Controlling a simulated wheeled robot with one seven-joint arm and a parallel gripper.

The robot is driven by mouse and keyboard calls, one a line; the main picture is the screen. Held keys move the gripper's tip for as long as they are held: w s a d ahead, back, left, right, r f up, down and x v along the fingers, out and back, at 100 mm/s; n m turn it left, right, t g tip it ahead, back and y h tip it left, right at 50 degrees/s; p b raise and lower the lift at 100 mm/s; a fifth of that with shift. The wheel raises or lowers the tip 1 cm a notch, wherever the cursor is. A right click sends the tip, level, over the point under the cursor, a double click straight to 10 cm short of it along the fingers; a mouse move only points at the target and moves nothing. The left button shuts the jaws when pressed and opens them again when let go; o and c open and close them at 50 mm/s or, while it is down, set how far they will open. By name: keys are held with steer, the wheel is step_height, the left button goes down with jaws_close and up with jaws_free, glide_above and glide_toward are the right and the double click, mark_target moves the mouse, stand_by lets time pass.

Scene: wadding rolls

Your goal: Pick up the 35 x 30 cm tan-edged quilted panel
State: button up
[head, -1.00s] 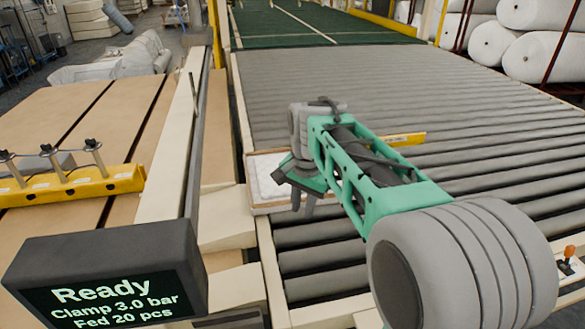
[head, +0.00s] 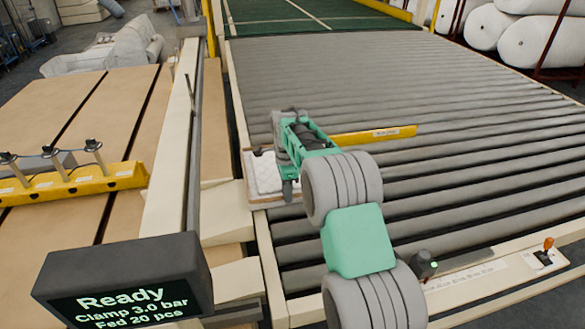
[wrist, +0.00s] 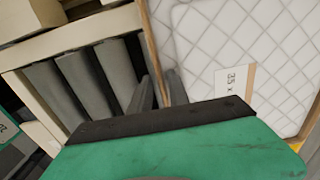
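The tan-edged quilted panel (head: 262,173) is white with a diamond stitch and lies on the rollers at the left side of the conveyor. In the wrist view the two grey fingers of my gripper (wrist: 160,88) stand apart, one on either side of the panel's tan edge. I cannot tell whether they touch it.
A yellow bar (head: 372,136) lies behind my gripper. The grey roller bed (head: 400,95) is clear beyond. A cream rail (head: 262,245) runs along its left side. A display (head: 125,285) reading "Ready" stands at the front left. White rolls (head: 525,40) are racked at the back right.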

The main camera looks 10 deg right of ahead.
jaws_close()
steer(key=shift+r, duration=0.1)
stand_by(0.6)
step_height(320, 180, up, 10)
steer(key=b, duration=0.1)
steer(key=shift+b, duration=0.4)
steer(key=shift+c, duration=1.4)
jaws_free()
jaws_close()
